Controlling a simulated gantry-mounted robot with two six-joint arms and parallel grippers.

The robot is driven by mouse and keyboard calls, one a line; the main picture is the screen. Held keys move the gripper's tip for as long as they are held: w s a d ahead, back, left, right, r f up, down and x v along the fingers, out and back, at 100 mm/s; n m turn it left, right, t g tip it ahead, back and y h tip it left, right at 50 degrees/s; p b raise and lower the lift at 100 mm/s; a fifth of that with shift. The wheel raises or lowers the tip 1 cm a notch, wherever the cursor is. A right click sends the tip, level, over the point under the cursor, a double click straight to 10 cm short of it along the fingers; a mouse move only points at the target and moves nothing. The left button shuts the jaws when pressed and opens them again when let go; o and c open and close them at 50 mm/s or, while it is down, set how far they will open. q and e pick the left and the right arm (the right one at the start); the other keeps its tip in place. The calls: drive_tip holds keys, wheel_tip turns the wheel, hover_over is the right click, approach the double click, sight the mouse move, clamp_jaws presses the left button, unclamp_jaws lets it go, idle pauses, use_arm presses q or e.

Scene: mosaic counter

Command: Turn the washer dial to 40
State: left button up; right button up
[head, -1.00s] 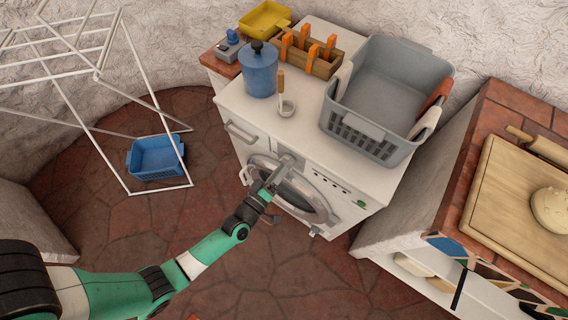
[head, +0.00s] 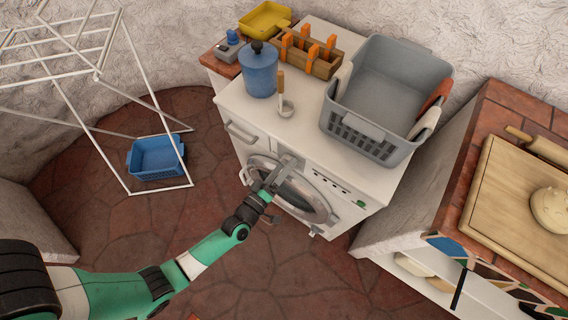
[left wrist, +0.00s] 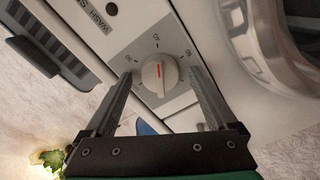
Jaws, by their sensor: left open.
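The washer (head: 305,132) is a white front-loading machine with a round door, in the middle of the head view. Its dial (left wrist: 159,76) is a round light-grey knob with a red mark, on a grey panel with printed numbers in the left wrist view. My left gripper (left wrist: 160,73) is open, with one finger on each side of the dial and visible gaps. In the head view my left gripper (head: 282,170) hides the dial.
On the washer stand a grey laundry basket (head: 352,127), a blue lidded canister (head: 259,74), a ladle (head: 286,108) and a wooden peg box (head: 322,69). A drying rack (head: 110,135) and blue basket (head: 156,158) stand left. A counter (head: 470,215) is right. Floor in front is clear.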

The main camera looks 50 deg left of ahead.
use_arm(q)
drive_tip(key=p+v, duration=0.3)
drive_tip(key=v, duration=0.8)
drive_tip(key=shift+s, duration=0.3)
drive_tip(key=shift+w+d, duration=0.1)
